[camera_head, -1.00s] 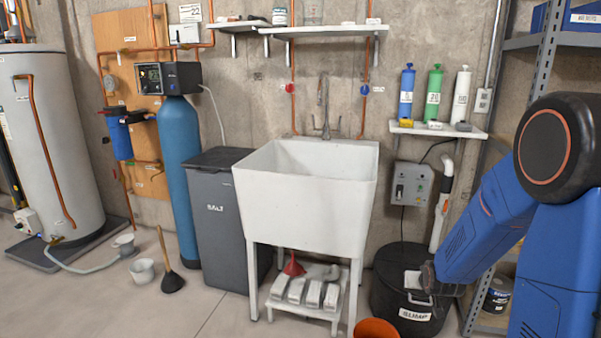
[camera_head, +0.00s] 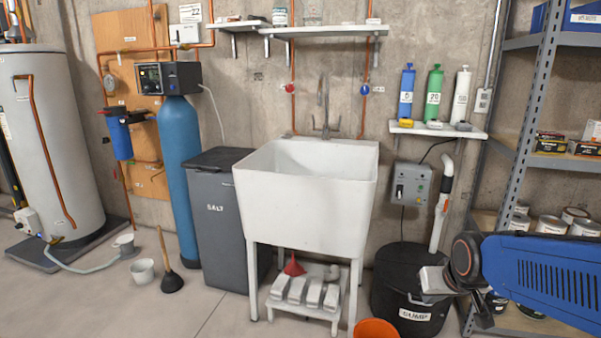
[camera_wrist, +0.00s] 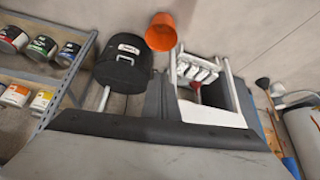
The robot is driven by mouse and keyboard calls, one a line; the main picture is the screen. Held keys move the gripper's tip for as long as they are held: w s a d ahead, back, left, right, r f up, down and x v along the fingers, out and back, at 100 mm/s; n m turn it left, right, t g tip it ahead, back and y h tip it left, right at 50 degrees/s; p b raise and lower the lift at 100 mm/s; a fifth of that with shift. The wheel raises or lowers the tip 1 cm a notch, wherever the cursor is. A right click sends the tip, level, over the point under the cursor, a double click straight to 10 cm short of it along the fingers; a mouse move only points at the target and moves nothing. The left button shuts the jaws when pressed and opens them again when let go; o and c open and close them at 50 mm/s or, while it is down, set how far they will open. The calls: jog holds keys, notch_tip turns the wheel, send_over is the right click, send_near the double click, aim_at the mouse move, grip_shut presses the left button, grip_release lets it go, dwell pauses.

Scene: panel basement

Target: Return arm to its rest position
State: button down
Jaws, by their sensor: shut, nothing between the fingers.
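My blue arm reaches in from the right edge of the head view and lies nearly level, with its dark wrist joint by the sump bin. My gripper (camera_head: 437,281) is at the arm's end, in front of the black sump bin (camera_head: 398,285). It is shut and holds nothing. Its fingertips are hard to make out from here. In the wrist view, a large grey and dark part of my own body fills the bottom. I cannot tell whether the gripper touches the bin lid.
A white sink (camera_head: 305,200) stands left of the bin, with an orange bucket (camera_head: 376,328) on the floor in front. A metal shelf rack (camera_head: 532,110) with cans and boxes rises behind my arm. The floor at the front left is mostly clear.

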jog(key=s+a+r, duration=0.1)
jog(key=s, duration=0.7)
jog(key=s+a+r+g, duration=0.1)
jog(key=s+r, duration=0.1)
jog(key=s, duration=0.6)
jog(key=shift+r+n, duration=0.25)
jog(key=shift+n, duration=0.05)
jog(key=shift+s, duration=0.1)
dwell(0.6)
